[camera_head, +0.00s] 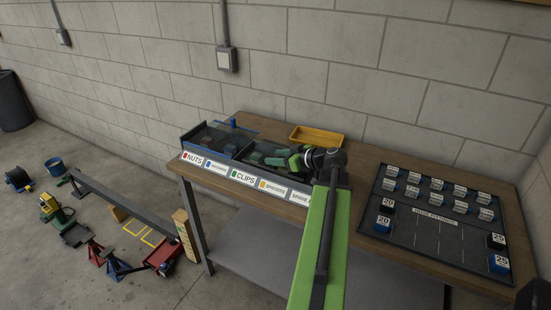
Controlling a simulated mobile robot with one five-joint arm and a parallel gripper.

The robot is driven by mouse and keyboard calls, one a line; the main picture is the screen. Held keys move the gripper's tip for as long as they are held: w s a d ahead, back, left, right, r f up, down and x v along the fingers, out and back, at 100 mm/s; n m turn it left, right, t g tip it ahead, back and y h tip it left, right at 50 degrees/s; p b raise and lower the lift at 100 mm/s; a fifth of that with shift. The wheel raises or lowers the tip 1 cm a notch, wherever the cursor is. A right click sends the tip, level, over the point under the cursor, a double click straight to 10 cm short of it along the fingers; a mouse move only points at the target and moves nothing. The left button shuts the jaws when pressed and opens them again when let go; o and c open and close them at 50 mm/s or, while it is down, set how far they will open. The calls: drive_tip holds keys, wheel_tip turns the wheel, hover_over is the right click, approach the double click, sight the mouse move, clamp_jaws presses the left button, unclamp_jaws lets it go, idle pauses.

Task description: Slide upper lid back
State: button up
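A dark compartment box (183,140) stands on the wooden bench, with a row of labels on its front, NUTS and CLIPS readable. A clear lid (212,133) with bluish edges lies over its left part; a small blue knob (233,123) shows at the lid's far edge. Which lid layer is upper cannot be told. The middle of the box looks uncovered, with dark green pieces (258,158) inside. My gripper (290,161), green and black, is over the box's middle-right part, right of the lid. Its fingers are too small to read, and my arm hides the box's right end.
A yellow tray (317,136) stands behind the box near the wall. A black board (433,232) with several labelled blocks lies on the bench's right side. Bare wood (357,212) shows between box and board. Jacks, stands and a beam (118,205) are on the floor at left.

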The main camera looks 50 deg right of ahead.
drive_tip(key=shift+w, duration=0.1)
drive_tip(key=p+v, duration=0.6)
drive_tip(key=v, duration=1.1)
drive_tip(key=shift+r+p, duration=0.2)
drive_tip(key=shift+p, duration=0.1)
